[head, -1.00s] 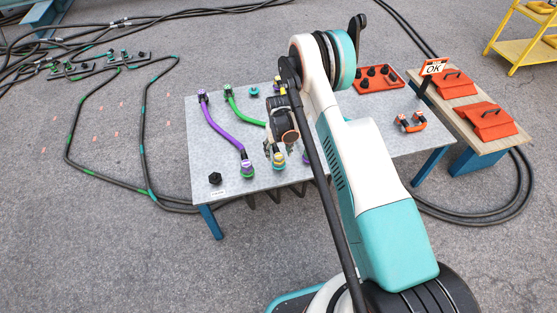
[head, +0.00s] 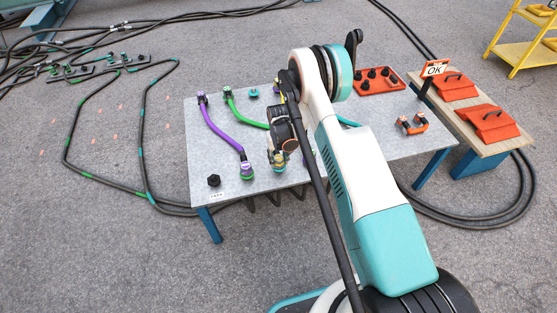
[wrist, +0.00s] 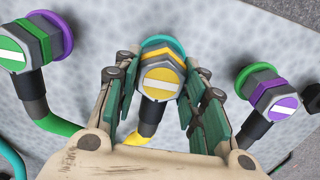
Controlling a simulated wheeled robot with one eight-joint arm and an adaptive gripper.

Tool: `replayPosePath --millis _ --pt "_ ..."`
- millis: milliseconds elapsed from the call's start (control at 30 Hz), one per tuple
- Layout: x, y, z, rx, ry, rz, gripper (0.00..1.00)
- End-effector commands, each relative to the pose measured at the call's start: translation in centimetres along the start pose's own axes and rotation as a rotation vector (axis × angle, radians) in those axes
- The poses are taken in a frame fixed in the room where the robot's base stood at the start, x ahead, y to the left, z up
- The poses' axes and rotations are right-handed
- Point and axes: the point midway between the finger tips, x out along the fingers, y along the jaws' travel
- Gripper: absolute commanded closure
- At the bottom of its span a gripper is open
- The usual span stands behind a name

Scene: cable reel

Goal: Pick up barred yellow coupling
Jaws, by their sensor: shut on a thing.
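The yellow coupling (wrist: 160,82) has a white bar across its face and a teal ring behind it.
A green barred coupling (wrist: 20,48) stands to the left and a purple barred coupling (wrist: 275,98) to the right, both close to my fingers. A black cap (head: 214,181) sits at the table's front left. An orange tray (head: 379,80) is at the back right.

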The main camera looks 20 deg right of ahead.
Motion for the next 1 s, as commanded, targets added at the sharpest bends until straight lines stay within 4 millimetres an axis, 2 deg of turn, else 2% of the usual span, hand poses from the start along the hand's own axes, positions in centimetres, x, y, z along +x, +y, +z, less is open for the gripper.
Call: replayPosePath --millis 167,367,467,800,1000 --pt "-0.4 0.0 0.0 0.0 0.0 0.0 0.91" --pt "-2.6 0.0 0.0 0.0 0.0 0.0 0.91" --pt "-4.6 0.0 0.0 0.0 0.0 0.0 0.91" --pt "-13.8 0.0 0.0 0.0 0.0 0.0 0.91" --pt "-17.7 0.0 0.0 0.0 0.0 0.0 0.91"
